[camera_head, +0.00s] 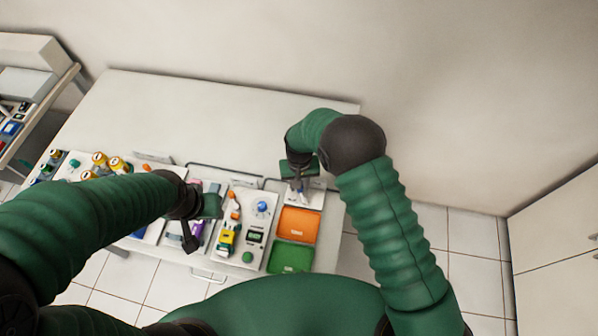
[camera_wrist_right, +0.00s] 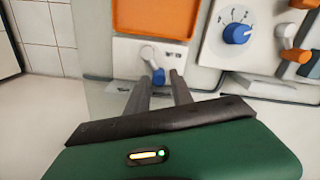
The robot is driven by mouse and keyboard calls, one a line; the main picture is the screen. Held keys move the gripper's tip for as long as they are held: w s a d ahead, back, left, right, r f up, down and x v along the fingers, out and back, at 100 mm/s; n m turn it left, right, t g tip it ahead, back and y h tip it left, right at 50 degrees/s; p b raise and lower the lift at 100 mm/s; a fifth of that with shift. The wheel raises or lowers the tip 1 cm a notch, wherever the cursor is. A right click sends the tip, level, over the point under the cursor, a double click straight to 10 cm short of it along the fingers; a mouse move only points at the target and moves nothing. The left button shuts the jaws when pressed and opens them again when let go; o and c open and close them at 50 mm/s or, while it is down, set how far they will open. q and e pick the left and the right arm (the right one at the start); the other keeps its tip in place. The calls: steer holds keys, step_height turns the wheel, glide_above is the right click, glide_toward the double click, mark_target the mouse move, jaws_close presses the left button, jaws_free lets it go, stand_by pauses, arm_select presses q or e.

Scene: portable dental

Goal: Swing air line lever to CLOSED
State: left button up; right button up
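A small lever with a white arm and a blue tip (camera_wrist_right: 158,76) sits on a white panel (camera_wrist_right: 125,48) below the orange tray. I cannot read a label that marks it as the air line lever. My right gripper (camera_wrist_right: 157,84) is open, its two dark fingers apart on either side of the blue tip; contact is not clear.
An orange tray (camera_head: 298,224) and a green tray (camera_head: 290,257) lie at the bench's right end. Left of them, a panel carries a blue dial (camera_head: 263,207) and an orange-tipped lever (camera_head: 234,199). Yellow-capped bottles (camera_head: 115,163) stand at the left. The white bench top (camera_head: 200,115) behind is clear.

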step_height(320, 180, up, 15)
steer(key=b, duration=0.1)
steer(key=shift+b, duration=0.4)
steer(key=s+d+r+m+t, duration=0.1)
steer(key=s+d+r+t, duration=0.1)
steer(key=s+d, duration=1.4)
steer(key=shift+s+d+t, duration=0.3)
steer(key=shift+d, duration=0.45)
steer(key=shift+a, duration=0.25)
steer(key=shift+d, duration=0.15)
